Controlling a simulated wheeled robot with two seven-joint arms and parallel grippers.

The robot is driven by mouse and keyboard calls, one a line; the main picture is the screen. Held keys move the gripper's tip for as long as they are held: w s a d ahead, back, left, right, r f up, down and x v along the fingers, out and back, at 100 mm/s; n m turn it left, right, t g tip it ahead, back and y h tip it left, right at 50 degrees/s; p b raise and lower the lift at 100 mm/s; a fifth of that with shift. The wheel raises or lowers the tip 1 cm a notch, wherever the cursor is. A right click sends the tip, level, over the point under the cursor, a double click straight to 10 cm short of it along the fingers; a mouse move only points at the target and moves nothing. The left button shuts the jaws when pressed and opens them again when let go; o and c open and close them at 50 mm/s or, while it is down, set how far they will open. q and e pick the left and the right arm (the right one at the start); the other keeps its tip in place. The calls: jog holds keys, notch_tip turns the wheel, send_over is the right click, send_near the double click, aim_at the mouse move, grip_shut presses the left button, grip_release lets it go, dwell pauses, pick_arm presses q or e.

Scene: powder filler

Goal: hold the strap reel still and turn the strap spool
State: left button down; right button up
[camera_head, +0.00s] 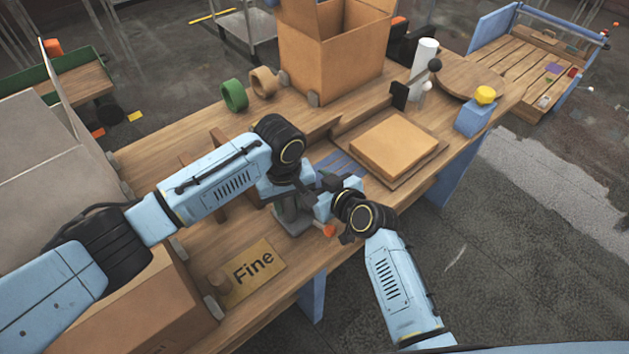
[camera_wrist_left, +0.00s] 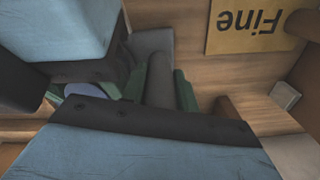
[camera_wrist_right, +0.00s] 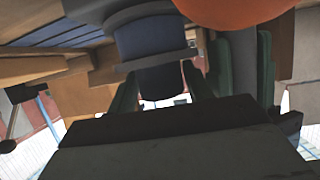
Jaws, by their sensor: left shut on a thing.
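The strap reel's grey post (camera_wrist_left: 157,82) stands on the bench, and its grey foot also shows in the head view (camera_head: 293,222). My left gripper (camera_wrist_left: 160,95) has its dark green fingers on both sides of this post, shut on it. The strap spool (camera_wrist_right: 155,38), wound with dark blue, fills the upper middle of the right wrist view, with a dark hub (camera_wrist_right: 162,80) facing me. My right gripper (camera_wrist_right: 160,90) has its fingers apart on either side of the hub; contact is not clear. An orange knob (camera_wrist_right: 235,10) is above right. In the head view, the arms hide most of the reel.
A "Fine" sign (camera_head: 252,270) lies on the bench left of the reel. A flat brown box (camera_head: 398,145) lies to the right. An open carton (camera_head: 330,50), green tape roll (camera_head: 234,95) and tan roll (camera_head: 263,82) stand behind. A closed carton (camera_head: 140,310) stands at front left.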

jog(key=shift+s+r, duration=0.1)
jog(key=v, duration=1.1)
jog(key=shift+s+d, duration=0.25)
jog(key=shift+s, duration=0.05)
jog(key=shift+w+r, duration=0.1)
jog(key=w+d+f+n+t+y, duration=0.25)
jog(key=w+n+y, duration=0.45)
jog(key=w+n, duration=0.65)
jog(key=s+d+f+n+g+y, duration=0.1)
jog(key=s+n+g, duration=0.1)
jog(key=n+g, duration=0.1)
jog(key=s+d+n+g+y, duration=0.1)
jog(key=s+n+g, duration=0.1)
jog(key=n, duration=0.4)
jog(key=s+d+f+n+g+y, duration=0.1)
jog(key=s+n+g, duration=0.1)
jog(key=n+g, duration=0.2)
jog(key=shift+s+f+g, duration=0.35)
jog(key=shift+g, duration=0.1)
jog(key=shift+a+n, duration=0.15)
jog(key=shift+n, duration=0.1)
jog(key=x, duration=1.1)
jog(key=shift+a+r, duration=0.1)
jog(key=shift+a, duration=0.2)
